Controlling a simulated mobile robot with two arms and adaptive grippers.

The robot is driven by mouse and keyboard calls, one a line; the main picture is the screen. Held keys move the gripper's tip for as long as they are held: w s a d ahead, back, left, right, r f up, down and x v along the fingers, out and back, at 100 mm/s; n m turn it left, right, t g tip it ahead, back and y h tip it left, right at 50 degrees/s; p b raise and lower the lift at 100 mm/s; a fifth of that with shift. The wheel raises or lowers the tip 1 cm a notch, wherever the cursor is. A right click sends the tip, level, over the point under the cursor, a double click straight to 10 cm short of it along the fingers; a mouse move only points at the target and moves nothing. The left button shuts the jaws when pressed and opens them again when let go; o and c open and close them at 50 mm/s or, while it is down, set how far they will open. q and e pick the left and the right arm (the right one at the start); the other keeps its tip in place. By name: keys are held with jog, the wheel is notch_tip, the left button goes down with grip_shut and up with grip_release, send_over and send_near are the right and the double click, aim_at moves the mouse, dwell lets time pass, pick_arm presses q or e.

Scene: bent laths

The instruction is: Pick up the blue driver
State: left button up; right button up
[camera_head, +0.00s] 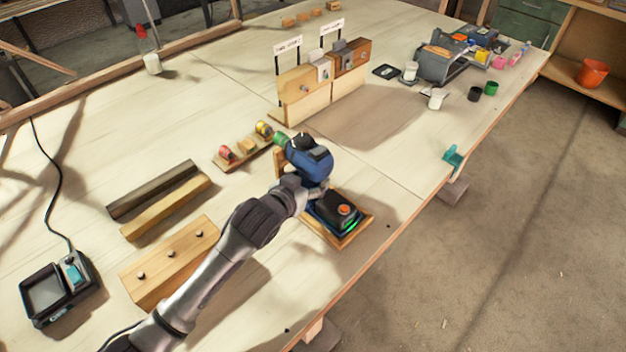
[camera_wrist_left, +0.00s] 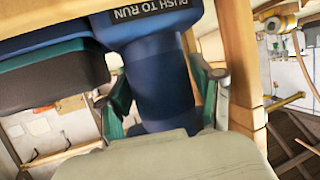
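The blue driver (camera_head: 316,160) stands upright with its black battery base (camera_head: 338,209) on a small wooden stand (camera_head: 353,238) near the table's front edge. Its green nose points left. My left gripper (camera_head: 301,184) reaches it from the lower left; the arm hides part of the handle. In the left wrist view the blue handle (camera_wrist_left: 158,85) lies between the two green-padded fingers (camera_wrist_left: 163,92), one on each side. The pads appear to touch the handle, so the gripper looks shut on it. My right gripper is not in view.
A wooden rack with colored rolls (camera_head: 243,151) lies just left of the driver. A wooden block with dark knobs (camera_head: 170,262) and two laths (camera_head: 166,207) lie further left. A wooden fixture (camera_head: 320,85) stands behind. The table right of the driver is mostly clear.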

pick_arm(q)
jog(key=c, duration=1.1)
jog(key=shift+w+r, duration=0.1)
jog(key=shift+r, duration=0.1)
grip_shut()
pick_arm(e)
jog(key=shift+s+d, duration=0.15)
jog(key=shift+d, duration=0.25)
